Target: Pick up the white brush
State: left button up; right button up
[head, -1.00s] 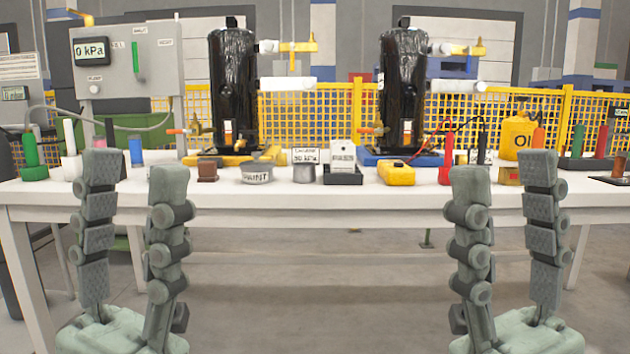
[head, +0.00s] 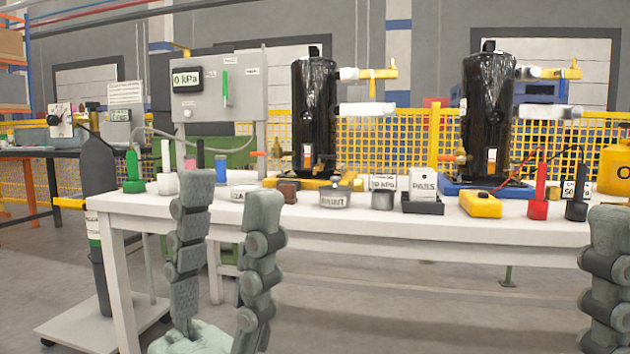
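A white upright item with a thin handle on a wider base (head: 167,172), which looks like the white brush, stands near the left end of the white table (head: 420,228), beside a similar green one (head: 133,172). My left gripper (head: 230,190) is open and empty, its two fingers pointing up in front of the table's front edge. It is to the right of the white item and nearer to me, not touching it. Only one finger of my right gripper (head: 610,262) shows at the right edge; its other finger is out of view.
A dark gas cylinder (head: 98,210) on a cart stands at the table's left end.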

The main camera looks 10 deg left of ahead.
aim_at(164, 143)
jog(key=z, duration=0.45)
jog(key=i+j, duration=0.1)
jog(key=j, duration=0.15)
jog(key=u, duration=1.65)
